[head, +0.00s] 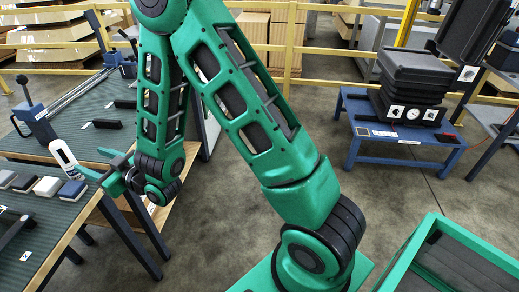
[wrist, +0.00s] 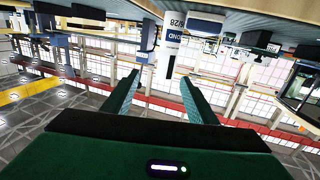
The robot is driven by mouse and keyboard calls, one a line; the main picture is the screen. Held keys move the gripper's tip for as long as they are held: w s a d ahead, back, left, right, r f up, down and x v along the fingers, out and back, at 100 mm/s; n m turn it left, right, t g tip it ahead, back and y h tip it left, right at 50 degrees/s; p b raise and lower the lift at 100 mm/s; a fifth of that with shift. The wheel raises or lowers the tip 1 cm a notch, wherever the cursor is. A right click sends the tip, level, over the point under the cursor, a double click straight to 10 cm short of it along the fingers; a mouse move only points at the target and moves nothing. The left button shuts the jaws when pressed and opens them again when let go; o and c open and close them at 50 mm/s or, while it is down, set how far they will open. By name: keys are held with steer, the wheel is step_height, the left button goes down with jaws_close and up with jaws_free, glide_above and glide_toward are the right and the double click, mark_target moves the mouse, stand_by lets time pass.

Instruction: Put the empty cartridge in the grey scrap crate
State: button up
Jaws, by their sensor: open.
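A white upright tube-like item with a dark band (head: 63,155), which looks like the cartridge, stands on the left bench near its edge. In the wrist view, which is upside down, a white and navy item (wrist: 169,62), likely the same one, shows beyond and between my fingertips. My gripper (head: 99,168) is open and empty beside it, at about bench height. The two green fingers show apart in the wrist view (wrist: 158,80). Whether the cartridge is empty cannot be read. I cannot pick out a grey scrap crate for sure.
Small white, grey and blue blocks (head: 47,187) lie in a row by the tube. A blue hand-press-like tool (head: 36,122) stands behind. A blue table (head: 400,146) at right bears dark grey stacked boxes (head: 412,80). A green-rimmed tray (head: 408,254) is at lower right. Floor between is clear.

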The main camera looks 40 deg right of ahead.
steer(key=s+d+m+g+h, duration=0.1)
steer(key=s+d+g+h, duration=0.2)
steer(key=d, duration=0.9)
steer(key=s+d+m+g+h, duration=0.1)
steer(key=d+g+h, duration=0.25)
steer(key=d, duration=0.85)
steer(key=s+d+r+m+g, duration=0.1)
steer(key=s+d+m+g, duration=0.1)
steer(key=s+d, duration=0.3)
steer(key=s+d+r+m+g+h, duration=0.1)
steer(key=s+d, duration=0.5)
steer(key=s, duration=0.7)
steer(key=s+d+r+m+g+h, duration=0.1)
steer(key=s+d+r+m+g, duration=0.2)
steer(key=s, duration=0.7)
steer(key=shift+d+m+g, duration=0.85)
steer(key=shift+d+m, duration=0.05)
steer(key=shift+d, duration=0.3)
steer(key=shift+o, duration=0.5)
steer(key=s+a+r+m+g, duration=0.1)
steer(key=s, duration=0.7)
steer(key=shift+a+m+g+y, duration=0.4)
steer(key=shift+y, duration=0.05)
